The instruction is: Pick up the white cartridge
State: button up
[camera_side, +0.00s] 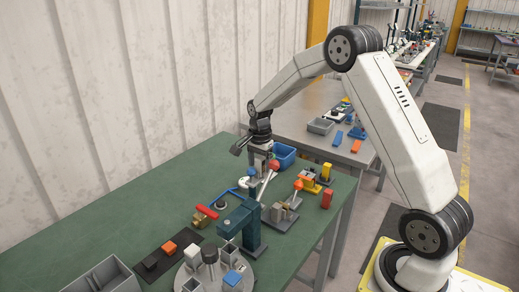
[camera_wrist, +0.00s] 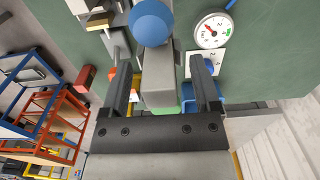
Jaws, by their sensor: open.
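A pale, whitish block (camera_side: 193,257) stands in a holder on the round grey turntable (camera_side: 211,275) at the near edge of the bench in the side view. It looks like the white cartridge, but it is too small to be certain. My gripper (camera_side: 257,155) is well behind it, over the far part of the green bench. In the wrist view, my gripper (camera_wrist: 160,62) has its two dark fingers spread apart. A pale grey block with a green lower edge (camera_wrist: 158,88) shows between them, below; I cannot tell what it is. Nothing is visibly held.
A teal press (camera_side: 240,222) and a red-handled valve (camera_side: 205,214) stand between my gripper and the turntable. Levers with ball knobs (camera_side: 274,165) rise close to my gripper. A blue bin (camera_side: 285,157) is behind. A dial gauge (camera_wrist: 212,30) shows in the wrist view.

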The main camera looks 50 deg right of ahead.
dwell(0.3)
grip_shut()
jog(key=shift+r, duration=0.15)
jog(key=shift+r, duration=0.4)
jog(key=s+a+r, duration=0.4)
jog(key=s+r, duration=0.8)
jog(key=s, duration=0.1)
jog(key=shift+s, duration=0.25)
jog(key=shift+d, duration=0.1)
dwell(0.5)
